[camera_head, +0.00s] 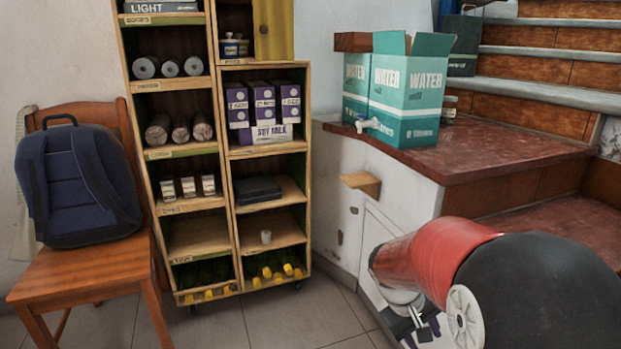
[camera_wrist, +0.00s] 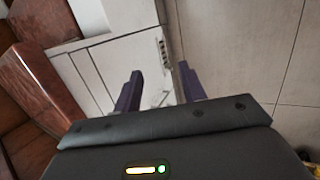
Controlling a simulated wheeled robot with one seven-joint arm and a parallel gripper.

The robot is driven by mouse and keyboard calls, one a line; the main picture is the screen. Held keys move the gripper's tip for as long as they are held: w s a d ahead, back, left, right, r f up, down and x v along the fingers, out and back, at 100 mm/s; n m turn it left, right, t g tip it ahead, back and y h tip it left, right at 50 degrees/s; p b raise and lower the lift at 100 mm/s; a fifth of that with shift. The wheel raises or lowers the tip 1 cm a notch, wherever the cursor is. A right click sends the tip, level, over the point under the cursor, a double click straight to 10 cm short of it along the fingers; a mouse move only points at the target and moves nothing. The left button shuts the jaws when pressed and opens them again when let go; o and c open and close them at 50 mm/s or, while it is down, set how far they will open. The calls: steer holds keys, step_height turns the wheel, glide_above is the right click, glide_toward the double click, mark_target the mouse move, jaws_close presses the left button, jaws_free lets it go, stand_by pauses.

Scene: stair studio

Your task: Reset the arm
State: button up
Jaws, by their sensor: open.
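My gripper (camera_wrist: 160,90) shows in the wrist view with its two dark purple fingers apart and nothing between them. Beyond the fingers are the white cabinet front and the grey tiled floor. In the head view my red and black arm reaches in from the lower right, in front of the white cabinet below the red counter (camera_head: 480,155). The gripper's fingers are hard to make out there, being low and partly hidden by the arm.
A wooden shelf unit (camera_head: 228,65) with cartons, rolls and cans stands at the centre left. A chair (camera_head: 75,270) holding a dark blue backpack (camera_head: 78,185) is at left. Water boxes (camera_head: 408,95) stand on the counter beside the stairs (camera_head: 545,95). The tiled floor (camera_head: 290,320) between is clear.

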steer(key=s+a+r+m+t+y+p, duration=0.1)
steer(key=s+a+r+t+y, duration=0.1)
steer(key=s+r, duration=0.5)
steer(key=s+a+r+m+t+y+p, duration=0.2)
steer(key=s+a+r, duration=0.3)
steer(key=s+r, duration=0.3)
steer(key=shift+s+a+m+t+y, duration=0.15)
steer(key=shift+s+m+t+y, duration=0.15)
steer(key=shift+s+t+y, duration=0.45)
steer(key=shift+s, duration=0.15)
